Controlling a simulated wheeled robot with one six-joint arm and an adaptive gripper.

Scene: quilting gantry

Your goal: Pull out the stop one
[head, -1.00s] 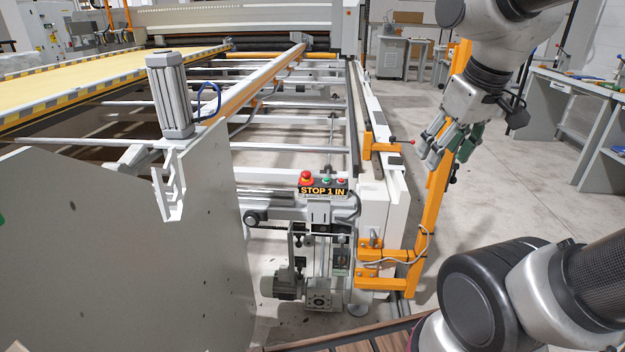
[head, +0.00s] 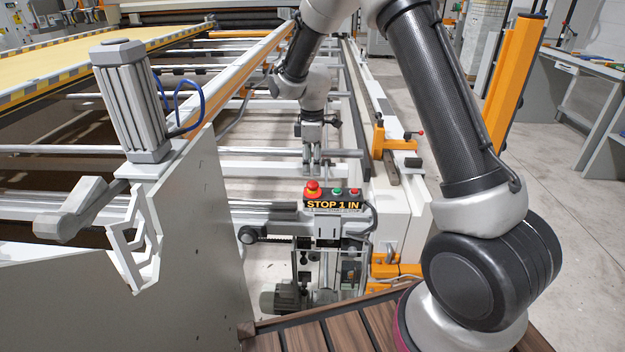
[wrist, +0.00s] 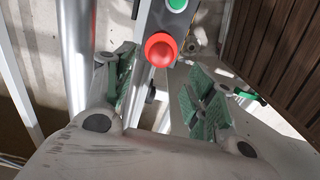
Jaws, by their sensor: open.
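The stop one control box (head: 335,205) is a dark box lettered "STOP 1 IN", on the machine's near end in the head view. My gripper (head: 314,174) points down just above and behind the red button. In the wrist view the red button (wrist: 161,50) shows beyond and between the two green-padded fingers (wrist: 160,95). The fingers are apart, with nothing between them. The button's underside is hidden.
A grey upright panel with a cylinder (head: 130,100) stands at the left. Silver rails (head: 290,153) cross behind the box. An orange bracket (head: 385,145) and orange post (head: 512,70) stand to the right. Brown slats (head: 330,335) lie in front.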

